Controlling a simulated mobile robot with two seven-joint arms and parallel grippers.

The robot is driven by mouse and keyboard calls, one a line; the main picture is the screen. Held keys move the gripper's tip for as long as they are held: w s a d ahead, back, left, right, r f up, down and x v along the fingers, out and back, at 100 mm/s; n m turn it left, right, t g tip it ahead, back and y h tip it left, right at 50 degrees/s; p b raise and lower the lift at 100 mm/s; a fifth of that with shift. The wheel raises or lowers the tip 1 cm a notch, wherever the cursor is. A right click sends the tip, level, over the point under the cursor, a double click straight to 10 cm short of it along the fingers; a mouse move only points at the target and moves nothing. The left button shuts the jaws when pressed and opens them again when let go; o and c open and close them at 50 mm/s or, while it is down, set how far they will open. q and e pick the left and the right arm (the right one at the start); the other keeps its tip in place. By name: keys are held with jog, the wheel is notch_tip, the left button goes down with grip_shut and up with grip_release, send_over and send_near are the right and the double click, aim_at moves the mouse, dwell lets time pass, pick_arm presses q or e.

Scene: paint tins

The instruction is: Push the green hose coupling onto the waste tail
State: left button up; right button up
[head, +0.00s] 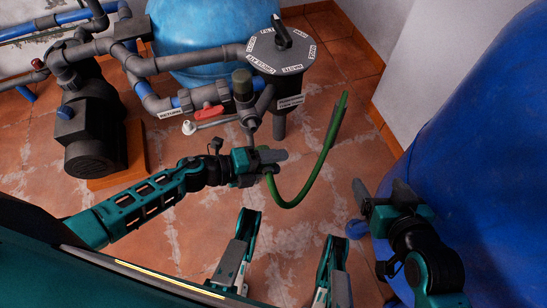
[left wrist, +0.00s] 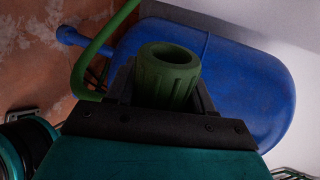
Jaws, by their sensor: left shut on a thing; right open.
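The green coupling (left wrist: 168,70) is a short ribbed sleeve in the left wrist view, its round open mouth facing up. My left gripper (head: 272,156) is shut on it; in the head view the fingers largely hide it. The green hose (head: 290,203) loops from that gripper to the right and up; it also shows in the left wrist view (left wrist: 92,58). A pale pipe stub with a white end (head: 189,127) points left below the red handle, apart from my left gripper. I cannot tell for sure that it is the waste tail. My right gripper (head: 366,197) is open and empty beside the blue tank.
The grey multiport valve (head: 281,52) stands behind my left gripper. A red valve handle (head: 208,113), grey pipes and a dark pump (head: 93,143) are at left. A large blue tank (head: 490,150) fills the right side. Tiled floor (head: 330,165) lies open between.

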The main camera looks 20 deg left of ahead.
pick_arm(q)
jog(key=shift+s+d+f, duration=0.1)
jog(key=shift+d+f, duration=0.15)
jog(key=shift+a, duration=0.1)
jog(key=shift+w+a+b, duration=0.2)
jog(key=shift+w+a, duration=0.15)
jog(key=shift+w, duration=0.25)
jog(key=shift+w+a+b, duration=0.2)
jog(key=shift+w+a, duration=0.15)
jog(key=shift+w, duration=0.25)
jog(key=shift+w+a, duration=0.45)
jog(key=shift+w, duration=0.2)
jog(key=shift+w+a, duration=0.4)
jog(key=shift+w, duration=0.2)
jog(key=shift+w+a, duration=0.55)
jog(key=shift+w, duration=0.2)
jog(key=shift+w+a, duration=0.5)
jog(key=shift+w, duration=0.25)
dwell(0.9)
